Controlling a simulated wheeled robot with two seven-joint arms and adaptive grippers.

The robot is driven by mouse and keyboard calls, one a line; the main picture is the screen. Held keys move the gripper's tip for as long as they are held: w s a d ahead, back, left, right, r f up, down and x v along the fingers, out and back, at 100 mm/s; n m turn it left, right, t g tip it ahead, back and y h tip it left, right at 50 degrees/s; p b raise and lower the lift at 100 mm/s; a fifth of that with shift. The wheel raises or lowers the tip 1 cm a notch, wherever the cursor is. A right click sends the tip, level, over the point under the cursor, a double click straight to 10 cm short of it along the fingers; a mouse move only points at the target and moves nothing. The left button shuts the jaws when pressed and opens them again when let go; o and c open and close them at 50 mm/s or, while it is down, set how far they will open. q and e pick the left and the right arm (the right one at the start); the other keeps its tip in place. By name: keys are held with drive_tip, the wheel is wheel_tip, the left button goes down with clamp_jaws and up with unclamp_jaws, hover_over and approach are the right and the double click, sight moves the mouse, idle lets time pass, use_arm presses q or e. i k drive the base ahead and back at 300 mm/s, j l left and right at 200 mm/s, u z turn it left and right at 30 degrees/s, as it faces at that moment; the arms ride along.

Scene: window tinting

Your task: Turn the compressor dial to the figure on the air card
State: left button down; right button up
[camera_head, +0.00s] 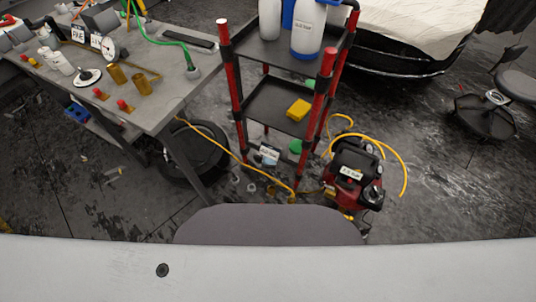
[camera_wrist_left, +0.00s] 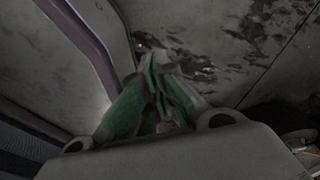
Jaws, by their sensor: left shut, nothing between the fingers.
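The red and black compressor (camera_head: 350,178) stands on the floor right of the cart, with a white label (camera_head: 350,173) on it that is too small to read. Its dial cannot be made out for certain. A small white card (camera_head: 268,155) shows low at the cart; its print is unreadable, and I cannot tell whether it is the air card. My left gripper (camera_wrist_left: 160,68), with green finger pads, is shut and empty above the dark floor in the left wrist view. It is outside the head view. My right gripper is in neither view.
A red-posted cart (camera_head: 235,95) holds bottles on top and a yellow block (camera_head: 298,110) below. A yellow hose (camera_head: 398,165) curls beside the compressor and runs left. A cluttered workbench (camera_head: 165,90) stands left. A stool (camera_head: 485,115) is far right, with open floor before it.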

sight(374, 193)
drive_tip(key=k+l+z, duration=0.15)
drive_tip(key=k+l, duration=0.35)
drive_tip(key=l, duration=0.25)
drive_tip(key=k+l+z, duration=0.1)
drive_tip(key=l, duration=0.3)
drive_tip(key=k+l, duration=0.1)
drive_tip(key=l, duration=0.25)
drive_tip(key=i+l+z, duration=0.1)
drive_tip(key=l, duration=0.3)
drive_tip(key=i+l, duration=0.1)
drive_tip(key=l, duration=0.3)
drive_tip(key=i+l+z, duration=0.15)
drive_tip(key=l, duration=0.25)
drive_tip(key=i+l+z, duration=0.15)
drive_tip(key=i+l, duration=0.25)
